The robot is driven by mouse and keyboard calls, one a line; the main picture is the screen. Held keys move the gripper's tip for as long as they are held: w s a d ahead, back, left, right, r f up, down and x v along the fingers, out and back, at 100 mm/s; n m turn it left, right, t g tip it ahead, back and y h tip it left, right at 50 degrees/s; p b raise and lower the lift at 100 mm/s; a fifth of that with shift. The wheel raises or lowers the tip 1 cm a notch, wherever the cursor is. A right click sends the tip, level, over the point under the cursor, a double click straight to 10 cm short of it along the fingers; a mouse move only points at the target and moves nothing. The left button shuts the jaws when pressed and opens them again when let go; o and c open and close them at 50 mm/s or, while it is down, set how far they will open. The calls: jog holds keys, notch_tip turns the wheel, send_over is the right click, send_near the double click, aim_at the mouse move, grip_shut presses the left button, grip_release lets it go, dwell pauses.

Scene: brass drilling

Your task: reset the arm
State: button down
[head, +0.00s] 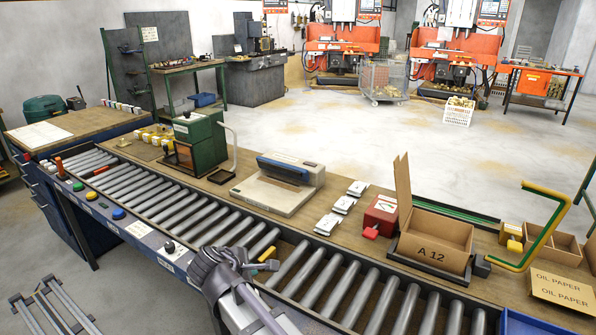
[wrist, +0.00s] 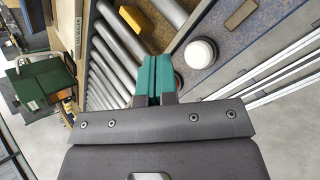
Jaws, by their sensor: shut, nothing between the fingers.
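My gripper (head: 208,268) is low in the front middle of the head view, over the front rail of the roller conveyor (head: 345,290). In the wrist view its two teal fingers (wrist: 153,78) are pressed together with nothing between them. A yellow piece (head: 268,265) shows just right of my gripper in the head view. I cannot tell whether it touches the gripper. My arm hides part of the rail and rollers below it.
Coloured buttons (head: 118,213) line the front rail. A round white knob (wrist: 200,53) is right of the fingers in the wrist view.

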jog(key=s+d+m+g+y+p, duration=0.1)
jog(key=s+d+m+g, duration=0.1)
jog(key=d+m, duration=0.4)
jog(key=s+d+m+g+y+p, duration=0.1)
jog(key=d+m, duration=0.6)
jog(key=d, duration=0.9)
jog(key=s+d+m+g+y+p, duration=0.1)
jog(key=s+d+m+g+p, duration=0.2)
jog(key=d, duration=0.9)
jog(key=s+m+g, duration=0.2)
jog(key=s+m, duration=0.1)
jog(key=m, duration=0.1)
jog(key=shift+r, duration=0.25)
